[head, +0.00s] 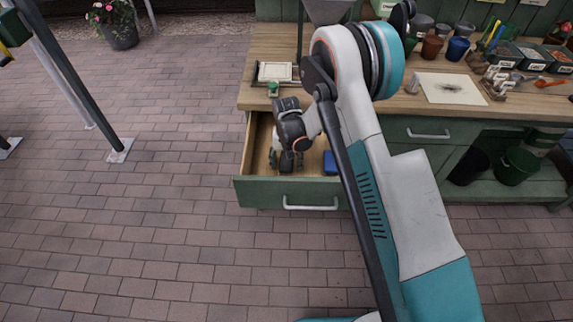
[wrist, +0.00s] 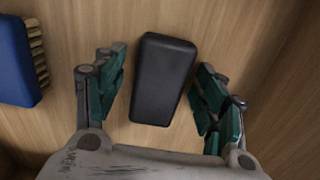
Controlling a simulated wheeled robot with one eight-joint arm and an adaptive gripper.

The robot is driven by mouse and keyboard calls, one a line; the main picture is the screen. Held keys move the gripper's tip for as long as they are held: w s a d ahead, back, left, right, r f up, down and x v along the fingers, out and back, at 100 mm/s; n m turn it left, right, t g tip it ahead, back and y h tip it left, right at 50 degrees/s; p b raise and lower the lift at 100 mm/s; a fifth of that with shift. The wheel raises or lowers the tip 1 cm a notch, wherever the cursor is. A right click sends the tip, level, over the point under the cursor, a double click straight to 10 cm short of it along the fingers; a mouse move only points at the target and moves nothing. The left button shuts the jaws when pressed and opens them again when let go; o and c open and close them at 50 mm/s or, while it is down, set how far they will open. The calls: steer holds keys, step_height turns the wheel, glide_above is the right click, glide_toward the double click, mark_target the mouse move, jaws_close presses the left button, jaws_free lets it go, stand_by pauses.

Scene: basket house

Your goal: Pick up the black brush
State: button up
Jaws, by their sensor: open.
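The black brush (wrist: 162,80) lies on the wooden drawer floor in the wrist view, seen from above as a dark rounded block. No bristles show on it. My gripper (wrist: 158,66) is open, with one green-padded finger on each side of the brush and a visible gap to both. In the head view my gripper (head: 287,160) points down into the open drawer (head: 262,193). There the black brush cannot be told apart from my dark fingers.
A blue brush (wrist: 18,62) with tan bristles lies left of my gripper in the wrist view; it appears as a blue block (head: 330,162) in the head view. Drawer walls surround my gripper. The workbench top (head: 262,45) above holds a framed card (head: 275,71), pots and tools.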

mark_target(286, 161)
steer(key=shift+c, duration=0.2)
steer(key=c, duration=1.1)
steer(key=shift+r, duration=0.15)
steer(key=shift+c, duration=0.2)
step_height(286, 161, up, 20)
steer(key=p, duration=0.5)
